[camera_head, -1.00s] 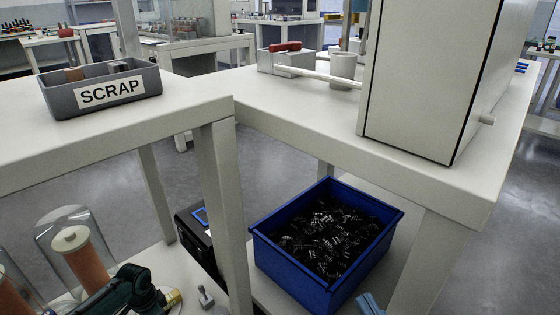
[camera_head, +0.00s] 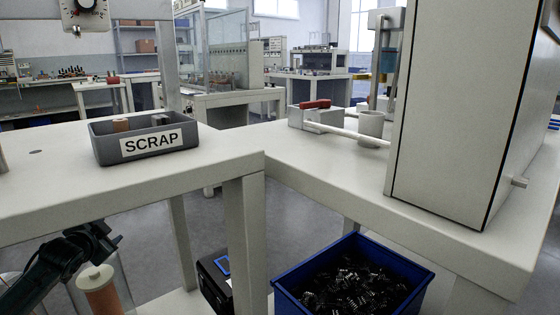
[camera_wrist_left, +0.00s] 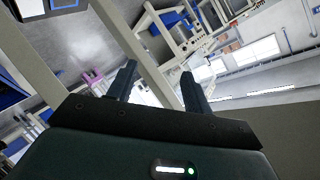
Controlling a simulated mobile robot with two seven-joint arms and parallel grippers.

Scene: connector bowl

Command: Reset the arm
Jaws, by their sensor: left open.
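My left arm (camera_head: 60,258) comes in low at the left of the head view, dark green and bent, beneath the edge of the left table. In the left wrist view my left gripper (camera_wrist_left: 158,86) has its two dark fingers apart, with nothing between them. The wrist view is tilted, with table legs and distant room beyond the fingers. My right gripper does not show in either view.
A grey SCRAP bin (camera_head: 108,152) holding a few parts stands on the left table (camera_head: 60,195). A white cabinet (camera_head: 455,110) stands on the right table. Below are a blue crate (camera_head: 425,283) of black parts and a glass-covered orange cylinder (camera_head: 103,296).

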